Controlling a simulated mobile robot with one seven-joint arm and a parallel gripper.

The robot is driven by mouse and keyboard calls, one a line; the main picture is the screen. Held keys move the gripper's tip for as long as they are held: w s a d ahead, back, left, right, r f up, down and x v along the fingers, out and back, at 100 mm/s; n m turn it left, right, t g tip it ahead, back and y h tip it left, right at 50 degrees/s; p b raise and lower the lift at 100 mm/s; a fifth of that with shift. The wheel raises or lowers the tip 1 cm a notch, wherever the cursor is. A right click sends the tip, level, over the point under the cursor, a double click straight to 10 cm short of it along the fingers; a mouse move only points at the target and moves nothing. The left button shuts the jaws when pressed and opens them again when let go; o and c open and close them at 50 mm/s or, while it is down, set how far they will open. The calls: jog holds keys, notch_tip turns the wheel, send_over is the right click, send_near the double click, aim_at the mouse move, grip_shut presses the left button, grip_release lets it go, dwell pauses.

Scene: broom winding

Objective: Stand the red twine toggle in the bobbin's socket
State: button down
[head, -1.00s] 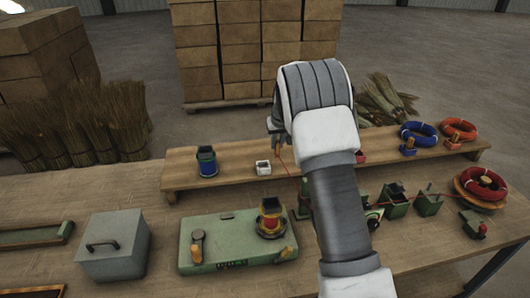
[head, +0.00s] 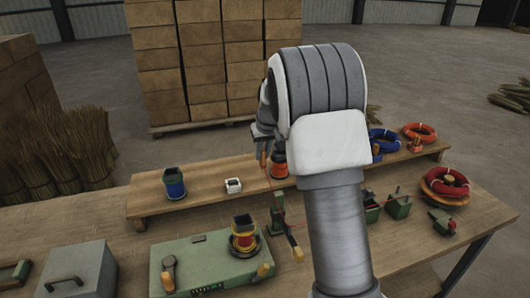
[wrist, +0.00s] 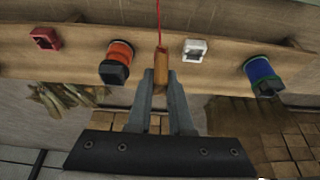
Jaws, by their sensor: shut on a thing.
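My gripper (wrist: 160,85) is shut on the wooden, orange-brown toggle (wrist: 161,66), with red twine (wrist: 158,18) running from its end. In the head view the toggle (head: 263,159) hangs below the fingers, above the raised shelf, partly behind my arm. The twine runs down from it toward the green winding gear. A bobbin (head: 243,240) with red and yellow bands and a dark square top stands on the green base plate (head: 205,262), in front of and below my gripper. The inside of its socket is too small to make out.
The raised shelf (head: 148,202) holds a blue spool (head: 174,184), a white square holder (head: 233,185) and an orange spool (head: 279,164). Green blocks and red and blue twine coils stand on the right. A grey lidded box (head: 78,272) is at the front left.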

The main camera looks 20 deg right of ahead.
jog(key=s+a+b, duration=0.3)
jog(key=s+a, duration=0.6)
jog(key=s, duration=0.5)
jog(key=shift+b, duration=0.4)
jog(key=shift+f, duration=0.15)
jog(key=shift+w+a+f+b, duration=0.15)
jog(key=shift+a+f+b, duration=0.1)
jog(key=shift+f+b, duration=0.55)
jog(key=shift+w+a+f+b, duration=0.2)
jog(key=shift+f+b, duration=0.35)
jog(key=shift+f, duration=0.35)
jog(key=shift+s, duration=0.1)
jog(key=shift+f+b, duration=0.5)
jog(key=shift+f, duration=0.15)
jog(key=shift+f, duration=0.15)
